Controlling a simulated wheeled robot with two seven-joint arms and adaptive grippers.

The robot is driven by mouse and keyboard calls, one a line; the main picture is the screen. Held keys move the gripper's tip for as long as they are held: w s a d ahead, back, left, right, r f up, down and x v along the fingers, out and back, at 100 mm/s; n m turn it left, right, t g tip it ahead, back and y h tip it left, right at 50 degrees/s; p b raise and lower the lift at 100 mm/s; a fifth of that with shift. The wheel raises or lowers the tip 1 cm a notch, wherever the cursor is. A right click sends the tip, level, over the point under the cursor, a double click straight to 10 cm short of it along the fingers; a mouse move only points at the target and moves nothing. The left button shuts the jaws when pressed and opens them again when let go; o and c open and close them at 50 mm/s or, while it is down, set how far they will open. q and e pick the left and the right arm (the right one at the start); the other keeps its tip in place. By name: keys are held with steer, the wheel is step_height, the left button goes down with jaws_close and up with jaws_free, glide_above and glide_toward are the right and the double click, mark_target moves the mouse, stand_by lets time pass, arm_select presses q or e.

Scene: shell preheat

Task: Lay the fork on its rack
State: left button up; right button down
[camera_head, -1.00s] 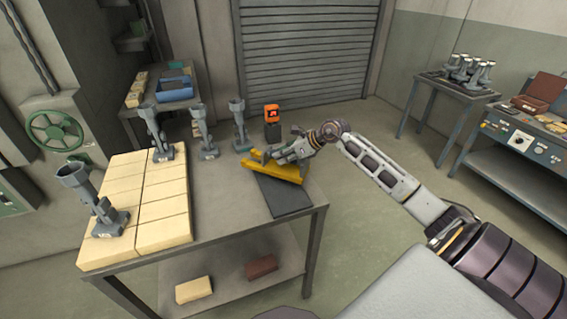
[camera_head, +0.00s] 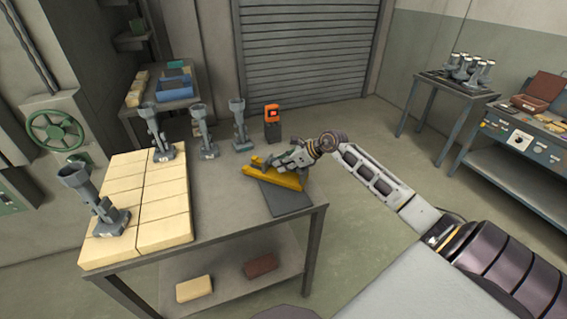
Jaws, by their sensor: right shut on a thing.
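A yellow piece (camera_head: 267,174), which seems to be the fork, is at the right part of the grey table, over the far end of a dark flat pad (camera_head: 287,200). My right gripper (camera_head: 275,163) is shut on the yellow piece, reaching in from the right. The fingers and the grasped part are small and partly hidden. I cannot tell whether the yellow piece touches the pad or is just above it. No separate rack can be made out for certain; the pad lies where one might be. My left gripper is not in view.
Cream blocks (camera_head: 165,222) cover the table's left side, with grey shell-like stands (camera_head: 103,205) on and behind them. An orange-topped device (camera_head: 271,115) stands at the table's back. Grey table top is free between blocks and pad. A console (camera_head: 520,140) stands far right.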

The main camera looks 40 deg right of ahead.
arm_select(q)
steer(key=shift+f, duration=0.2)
arm_select(e)
steer(key=shift+f, duration=0.15)
steer(key=c, duration=1.2)
jaws_free()
steer(key=shift+o, duration=0.2)
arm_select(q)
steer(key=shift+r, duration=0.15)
arm_select(e)
steer(key=shift+s+r, duration=0.1)
steer(key=shift+r, duration=0.15)
steer(key=shift+b+v, duration=0.65)
steer(key=shift+v, duration=4.9)
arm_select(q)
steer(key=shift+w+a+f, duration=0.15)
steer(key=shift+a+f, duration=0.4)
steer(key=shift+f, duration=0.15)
arm_select(e)
steer(key=shift+s+d+r, duration=0.2)
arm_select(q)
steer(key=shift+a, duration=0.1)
